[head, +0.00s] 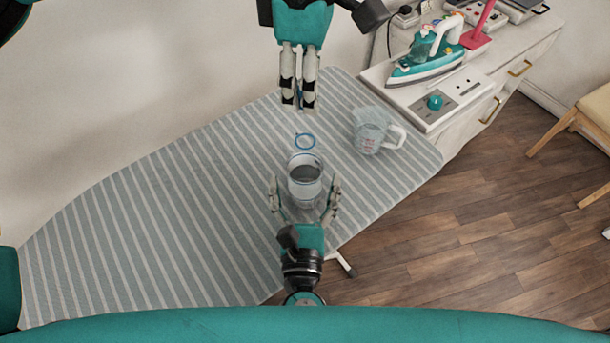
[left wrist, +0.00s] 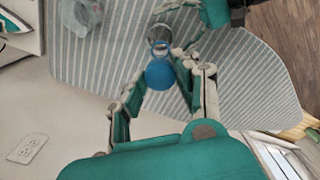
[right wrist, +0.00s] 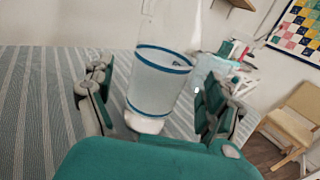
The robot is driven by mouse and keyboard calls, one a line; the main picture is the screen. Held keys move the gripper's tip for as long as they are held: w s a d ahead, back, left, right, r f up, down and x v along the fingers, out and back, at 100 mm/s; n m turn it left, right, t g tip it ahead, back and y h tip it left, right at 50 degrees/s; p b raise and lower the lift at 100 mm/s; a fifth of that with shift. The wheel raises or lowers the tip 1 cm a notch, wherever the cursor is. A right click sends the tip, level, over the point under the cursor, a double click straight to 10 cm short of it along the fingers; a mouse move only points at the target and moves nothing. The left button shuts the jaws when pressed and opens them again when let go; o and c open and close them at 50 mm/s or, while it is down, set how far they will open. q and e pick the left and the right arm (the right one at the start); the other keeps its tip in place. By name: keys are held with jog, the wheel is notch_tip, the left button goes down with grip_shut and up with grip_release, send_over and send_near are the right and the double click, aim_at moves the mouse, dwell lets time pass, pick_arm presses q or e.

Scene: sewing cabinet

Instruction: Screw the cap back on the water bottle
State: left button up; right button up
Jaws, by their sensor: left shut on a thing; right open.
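The clear water bottle (head: 305,188) with blue bands stands on the striped ironing board (head: 150,220). A small blue-rimmed ring shows just above its body in the head view; I cannot tell whether that is its mouth. My right gripper (head: 304,192) is open, with one finger on either side of the bottle; the right wrist view shows the bottle (right wrist: 158,80) between them with gaps. My left gripper (head: 298,104) points down above and beyond the bottle. It is shut on the round blue cap (left wrist: 160,74), which is mostly hidden by the fingers in the head view.
A clear measuring jug (head: 372,130) stands on the board to the right of the bottle. A teal iron (head: 425,52) rests on the white cabinet (head: 475,85) at the back right. A wooden chair (head: 590,120) is at the far right. The board's left part is clear.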

aim_at(305, 187)
jog(key=shift+w, duration=1.65)
jog(key=c, duration=1.8)
pick_arm(q)
jog(key=shift+f, duration=2.5)
jog(key=shift+f, duration=0.85)
jog(key=shift+f, duration=0.6)
pick_arm(e)
grip_shut()
